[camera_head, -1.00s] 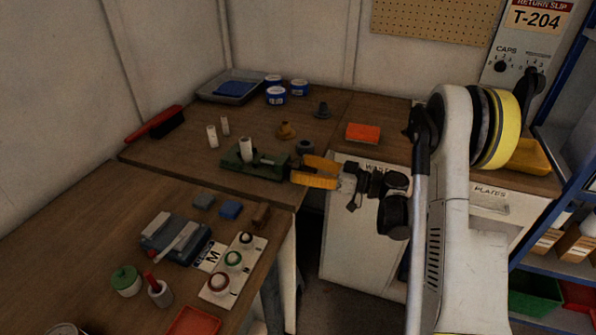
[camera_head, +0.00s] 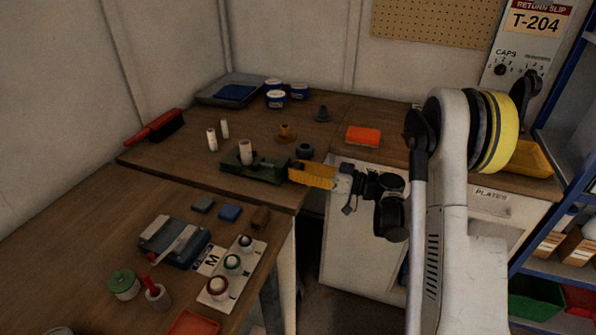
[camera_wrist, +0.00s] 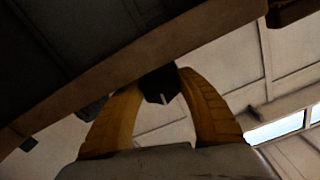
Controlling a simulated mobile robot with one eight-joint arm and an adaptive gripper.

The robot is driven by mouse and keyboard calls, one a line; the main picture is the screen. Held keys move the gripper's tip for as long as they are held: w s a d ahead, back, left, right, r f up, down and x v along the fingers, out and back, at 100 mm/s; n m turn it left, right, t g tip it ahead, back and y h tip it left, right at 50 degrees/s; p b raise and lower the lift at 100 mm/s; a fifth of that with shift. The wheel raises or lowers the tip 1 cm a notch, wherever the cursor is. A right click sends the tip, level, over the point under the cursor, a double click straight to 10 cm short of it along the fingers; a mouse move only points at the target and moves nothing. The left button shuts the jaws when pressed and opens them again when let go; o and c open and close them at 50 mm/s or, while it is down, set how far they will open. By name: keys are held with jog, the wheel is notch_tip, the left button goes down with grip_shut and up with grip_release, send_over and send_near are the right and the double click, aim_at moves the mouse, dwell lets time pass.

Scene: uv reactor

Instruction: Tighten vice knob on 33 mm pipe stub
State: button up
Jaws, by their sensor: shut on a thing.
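The green vice (camera_head: 262,170) sits near the front edge of the back bench. A white pipe stub (camera_head: 245,152) stands upright at the vice; its seating between the jaws is too small to make out. My gripper (camera_head: 292,171), with yellow fingers, reaches in from the right at the vice's right end. In the wrist view its two fingers (camera_wrist: 163,82) are shut on the black vice knob (camera_wrist: 159,84), which shows between their tips. In the head view the fingers mostly hide the knob.
Two white pipe pieces (camera_head: 212,139) stand left of the vice. A dark ring (camera_head: 305,151) and a brass-coloured part (camera_head: 285,133) sit close behind my gripper. An orange block (camera_head: 363,136) lies to the right. The front bench holds a gauge card (camera_head: 217,287).

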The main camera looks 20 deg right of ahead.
jog(key=o, duration=1.2)
jog(key=v, duration=1.2)
